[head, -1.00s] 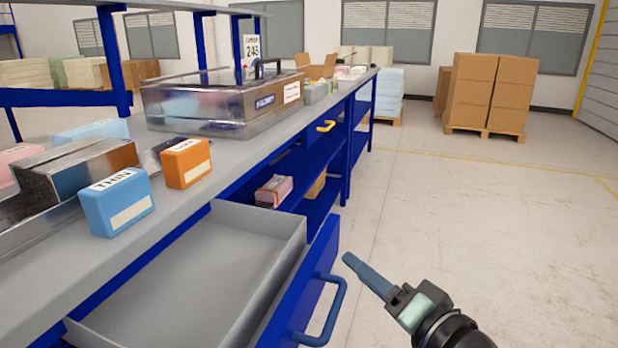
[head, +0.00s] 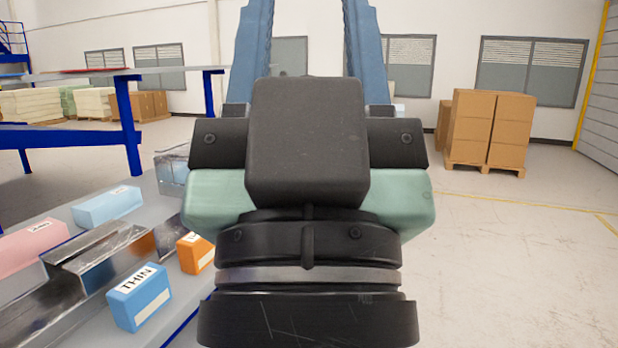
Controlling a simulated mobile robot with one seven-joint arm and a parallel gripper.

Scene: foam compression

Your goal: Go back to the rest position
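My gripper (head: 308,40) fills the middle of the head view, close to the camera and pointing up. Its two blue fingers stand well apart with nothing between them. Its black and pale green body hides much of the bench and whatever lies behind it. No drawer shows in the view now.
The grey bench is at the left. On it are a blue block labelled THIN (head: 139,297), an orange block (head: 195,252), a pale blue block (head: 107,206), a pink block (head: 33,246) and a metal fixture (head: 100,262). Stacked cartons (head: 490,128) stand back right; the right floor (head: 520,260) is clear.

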